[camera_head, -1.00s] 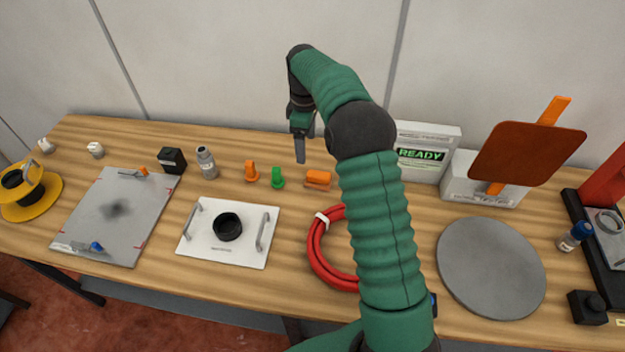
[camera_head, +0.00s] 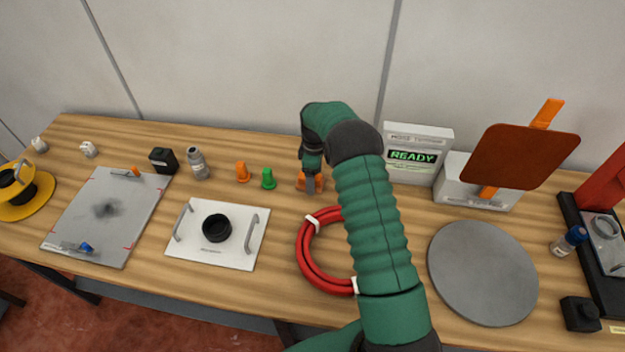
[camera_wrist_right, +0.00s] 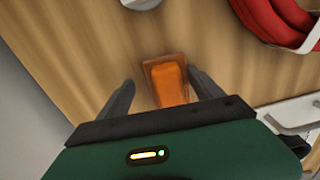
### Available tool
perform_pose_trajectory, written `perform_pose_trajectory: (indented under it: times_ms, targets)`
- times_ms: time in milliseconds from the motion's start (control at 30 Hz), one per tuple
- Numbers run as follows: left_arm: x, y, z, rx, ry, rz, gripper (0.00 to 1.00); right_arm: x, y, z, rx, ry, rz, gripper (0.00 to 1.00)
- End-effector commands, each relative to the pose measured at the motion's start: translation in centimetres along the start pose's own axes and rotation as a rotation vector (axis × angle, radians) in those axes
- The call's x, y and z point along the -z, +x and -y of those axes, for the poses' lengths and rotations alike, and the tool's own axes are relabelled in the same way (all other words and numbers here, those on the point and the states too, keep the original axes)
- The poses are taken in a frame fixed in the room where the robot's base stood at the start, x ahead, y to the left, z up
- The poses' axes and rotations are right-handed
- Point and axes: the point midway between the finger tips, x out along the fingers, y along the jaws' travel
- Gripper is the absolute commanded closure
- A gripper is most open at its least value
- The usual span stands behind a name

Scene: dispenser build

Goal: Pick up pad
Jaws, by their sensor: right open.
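The pad, which I take to be the small orange block (camera_head: 301,184) on a brownish base, lies on the table behind the red hose coil. In the right wrist view the orange block (camera_wrist_right: 170,84) sits between my two dark fingers, with a gap on each side; its near end is hidden by the gripper body. My right gripper (camera_head: 311,187) points down over it, open and empty, and covers part of it in the head view. The fingers also show in the right wrist view (camera_wrist_right: 160,84). My left gripper is not in view.
A red hose coil (camera_head: 309,257) lies just in front. Green (camera_head: 268,179) and orange (camera_head: 242,173) pegs stand to the left, beside a grey bottle (camera_head: 198,164). A white plate with handles (camera_head: 195,246) is front left. The READY box (camera_head: 415,171) stands at the back right.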

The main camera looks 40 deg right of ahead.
Motion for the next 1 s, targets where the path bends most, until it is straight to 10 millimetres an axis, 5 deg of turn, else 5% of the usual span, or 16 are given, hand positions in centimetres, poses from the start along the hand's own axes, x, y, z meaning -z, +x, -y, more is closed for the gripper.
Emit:
perform_pose_trajectory:
  times_ms: [200, 700, 1000]
  targets:
    - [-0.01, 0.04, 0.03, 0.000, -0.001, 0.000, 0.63, 0.28, 0.20, 0.42, 0.001, -0.002, 0.002, 0.23]
    - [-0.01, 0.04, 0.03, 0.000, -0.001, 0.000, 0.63, -0.02, 0.36, 0.17, 0.004, -0.001, 0.001, 0.87]
    - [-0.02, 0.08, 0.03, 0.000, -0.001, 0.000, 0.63, 0.01, -0.54, 0.13, 0.003, 0.000, 0.001, 0.87]
